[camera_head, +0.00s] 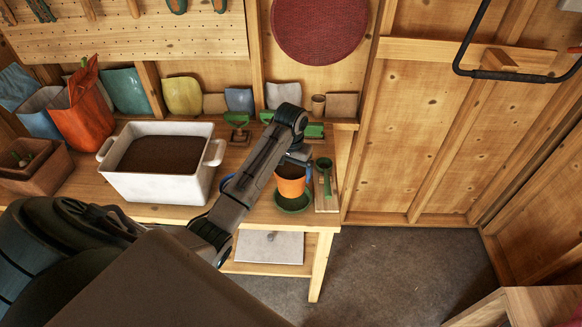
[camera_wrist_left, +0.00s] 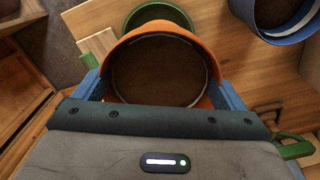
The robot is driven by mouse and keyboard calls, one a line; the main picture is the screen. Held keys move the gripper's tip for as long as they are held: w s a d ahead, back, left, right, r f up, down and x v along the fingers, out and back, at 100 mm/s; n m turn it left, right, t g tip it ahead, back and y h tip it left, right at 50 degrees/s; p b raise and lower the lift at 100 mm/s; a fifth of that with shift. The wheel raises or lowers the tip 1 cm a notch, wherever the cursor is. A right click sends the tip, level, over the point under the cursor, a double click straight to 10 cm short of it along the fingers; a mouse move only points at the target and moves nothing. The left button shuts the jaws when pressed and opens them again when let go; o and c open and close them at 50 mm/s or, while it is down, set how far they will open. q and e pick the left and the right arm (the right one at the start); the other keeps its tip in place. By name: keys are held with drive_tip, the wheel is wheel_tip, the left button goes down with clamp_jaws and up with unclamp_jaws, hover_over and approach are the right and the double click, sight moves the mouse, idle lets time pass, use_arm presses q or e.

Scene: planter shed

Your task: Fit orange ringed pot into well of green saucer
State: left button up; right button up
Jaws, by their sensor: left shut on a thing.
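The orange ringed pot (camera_head: 291,184), filled with dark soil, is upright near the front right of the bench. My left gripper (camera_head: 297,160) is shut on it, with a blue-padded finger on each side of its rim in the left wrist view (camera_wrist_left: 160,92). The green saucer (camera_head: 293,204) shows just below the pot in the head view. In the left wrist view part of the saucer's rim (camera_wrist_left: 160,8) shows beyond the pot (camera_wrist_left: 205,50), which hides the well. I cannot tell whether the pot's base touches the saucer. My right gripper is not in view.
A blue-rimmed pot (camera_wrist_left: 282,30) stands close by, mostly hidden behind my arm in the head view. A green trowel (camera_head: 325,172) lies on a board to the right, near the bench's edge. A white soil trough (camera_head: 150,187) stands left.

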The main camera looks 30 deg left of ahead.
sight(293, 172)
use_arm(q)
drive_tip(key=shift+w+d+f, duration=0.15)
drive_tip(key=shift+w+f, duration=0.1)
drive_tip(key=shift+w, duration=0.05)
drive_tip(key=shift+s+f, duration=0.2)
drive_tip(key=shift+f, duration=1.4)
drive_tip(key=shift+w+f, duration=0.1)
drive_tip(key=shift+f, duration=0.35)
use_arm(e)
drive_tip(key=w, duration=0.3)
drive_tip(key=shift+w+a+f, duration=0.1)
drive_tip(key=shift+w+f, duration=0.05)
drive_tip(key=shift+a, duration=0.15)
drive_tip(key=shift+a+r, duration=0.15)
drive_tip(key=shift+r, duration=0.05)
